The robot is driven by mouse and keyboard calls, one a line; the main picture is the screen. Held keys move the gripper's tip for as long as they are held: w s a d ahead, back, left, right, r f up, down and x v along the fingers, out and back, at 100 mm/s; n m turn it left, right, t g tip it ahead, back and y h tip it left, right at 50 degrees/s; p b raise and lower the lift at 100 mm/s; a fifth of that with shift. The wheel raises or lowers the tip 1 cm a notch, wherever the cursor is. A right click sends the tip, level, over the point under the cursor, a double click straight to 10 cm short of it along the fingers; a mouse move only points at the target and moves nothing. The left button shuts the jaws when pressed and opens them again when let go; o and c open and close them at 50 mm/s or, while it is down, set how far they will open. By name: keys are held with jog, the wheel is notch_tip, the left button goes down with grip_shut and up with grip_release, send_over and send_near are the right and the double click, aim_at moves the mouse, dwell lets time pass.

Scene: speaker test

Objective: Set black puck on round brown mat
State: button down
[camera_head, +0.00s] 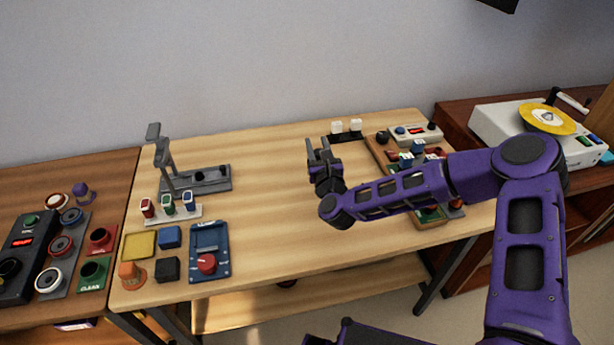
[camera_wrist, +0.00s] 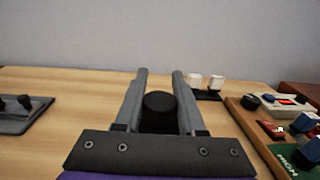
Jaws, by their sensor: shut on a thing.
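My gripper (camera_head: 320,150) is raised over the middle of the wooden table, with its fingers pointing toward the back wall. In the wrist view my gripper (camera_wrist: 160,75) is shut on a round black puck (camera_wrist: 160,103), which sits between the two grey fingers. The puck's lower part is hidden by the gripper's body. I cannot make out a round brown mat in either view.
A wooden board (camera_head: 378,152) with buttons and blocks lies right of my gripper, partly behind my arm. Two white blocks (camera_head: 346,127) stand behind it. A grey stand (camera_head: 205,181) is at left. The table (camera_head: 270,215) is clear between.

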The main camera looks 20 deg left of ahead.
jog(key=a, duration=0.6)
jog(key=y, duration=0.1)
send_over(297, 180)
jog(key=shift+n+g, duration=0.3)
notch_tip(297, 180, down, 5)
jog(key=shift+r, duration=0.1)
jog(key=shift+f, duration=2.1)
jog(key=shift+f+b, duration=0.2)
jog(key=shift+b, duration=0.1)
jog(key=c, duration=0.5)
grip_release()
jog(key=shift+r, duration=0.1)
